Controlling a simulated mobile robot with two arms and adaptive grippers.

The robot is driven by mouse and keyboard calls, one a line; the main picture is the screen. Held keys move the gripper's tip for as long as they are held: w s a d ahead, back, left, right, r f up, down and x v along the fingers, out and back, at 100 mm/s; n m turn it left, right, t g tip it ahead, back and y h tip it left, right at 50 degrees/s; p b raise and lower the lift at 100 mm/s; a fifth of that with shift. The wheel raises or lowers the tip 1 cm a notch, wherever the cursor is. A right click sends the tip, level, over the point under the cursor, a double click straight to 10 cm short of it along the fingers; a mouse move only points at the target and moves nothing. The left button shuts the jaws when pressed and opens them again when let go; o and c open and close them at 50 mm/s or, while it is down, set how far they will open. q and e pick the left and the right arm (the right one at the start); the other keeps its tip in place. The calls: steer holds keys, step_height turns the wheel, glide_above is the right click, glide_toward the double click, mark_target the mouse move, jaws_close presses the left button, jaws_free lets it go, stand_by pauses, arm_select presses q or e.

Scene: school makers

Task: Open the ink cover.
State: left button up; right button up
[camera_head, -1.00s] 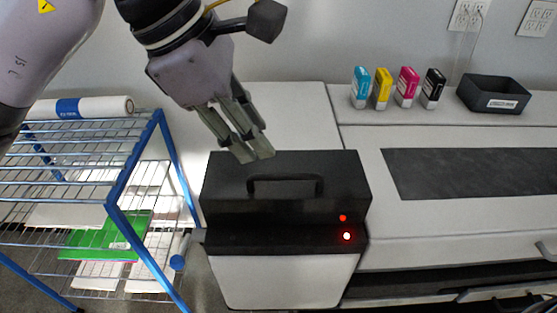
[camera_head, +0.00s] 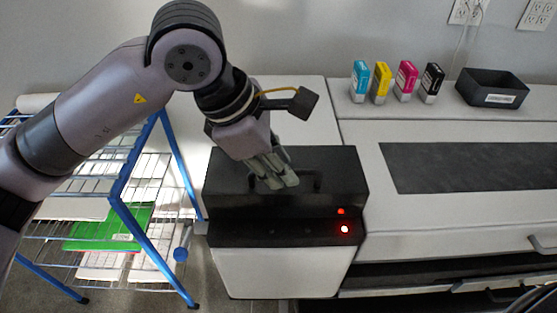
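The black ink cover (camera_head: 225,175) is closed on the left end of the white printer (camera_head: 290,270). Its raised black handle (camera_head: 318,181) is partly hidden behind my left gripper. My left gripper (camera_head: 280,184) points down at the handle, its fingertips in front of the handle's left and middle part. The fingers look close together; I cannot tell whether they touch or grip the handle. My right gripper is not in view.
Cyan (camera_head: 360,82), yellow, magenta and black ink cartridges stand on the printer's back ledge beside a black tray (camera_head: 492,90). A blue-framed wire rack (camera_head: 140,230) stands close on the left, holding a green folder. The printer's top right is clear.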

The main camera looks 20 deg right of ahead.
arm_select(q)
jaws_close()
stand_by(0.6)
